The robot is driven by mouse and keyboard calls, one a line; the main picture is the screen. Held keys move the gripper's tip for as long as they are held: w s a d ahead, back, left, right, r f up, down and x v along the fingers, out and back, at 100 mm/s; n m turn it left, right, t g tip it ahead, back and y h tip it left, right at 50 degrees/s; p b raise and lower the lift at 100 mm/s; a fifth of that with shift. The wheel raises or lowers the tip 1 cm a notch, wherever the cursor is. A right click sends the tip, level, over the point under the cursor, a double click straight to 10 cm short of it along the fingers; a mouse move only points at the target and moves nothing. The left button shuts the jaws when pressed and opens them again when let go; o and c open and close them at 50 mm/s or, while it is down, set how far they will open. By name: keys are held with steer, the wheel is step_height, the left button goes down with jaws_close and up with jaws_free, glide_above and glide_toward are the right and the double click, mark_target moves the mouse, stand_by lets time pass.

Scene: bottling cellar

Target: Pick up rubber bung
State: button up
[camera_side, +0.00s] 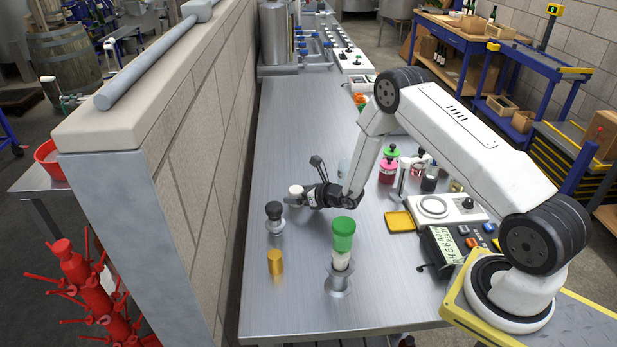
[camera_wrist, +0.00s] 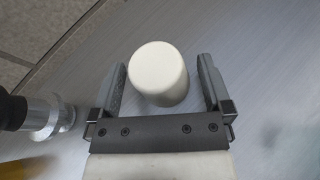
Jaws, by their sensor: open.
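The rubber bung appears to be the off-white, rounded cylinder in the wrist view (camera_wrist: 158,70); it also shows in the side view (camera_side: 296,190) at the end of my gripper. It stands on the metal bench. My gripper (camera_wrist: 162,82) is open, with one dark finger on each side of the bung. Visible gaps lie between the bung and both fingers in the wrist view. In the side view my gripper (camera_side: 300,196) is low over the bench and partly covers the bung's lower part.
A black-topped metal stopper (camera_side: 274,217) stands close left of my gripper, and a gold cylinder (camera_side: 275,262) stands nearer the camera. A green-capped item sits in a metal stand (camera_side: 338,283). A block wall (camera_side: 190,130) runs along the left. The bench (camera_side: 300,120) is clear behind.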

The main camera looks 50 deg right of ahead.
stand_by(0.3)
steer(key=c, duration=1.2)
steer(key=shift+r, duration=0.1)
steer(key=shift+r, duration=0.75)
steer(key=s+r, duration=0.1)
steer(key=r, duration=0.1)
steer(key=s+r, duration=0.3)
steer(key=r, duration=0.2)
steer(key=shift+s+a, duration=0.2)
steer(key=shift+a, duration=0.15)
steer(key=s+r, duration=0.1)
steer(key=s, duration=0.2)
steer(key=s+a+r, duration=0.1)
steer(key=s+r, duration=0.1)
steer(key=s, duration=0.1)
steer(key=s+r, duration=0.1)
steer(key=s, duration=0.2)
steer(key=shift+s+a+r, duration=0.15)
steer(key=shift+s+a, duration=0.05)
steer(key=shift+a, duration=0.2)
steer(key=shift+c, duration=0.2)
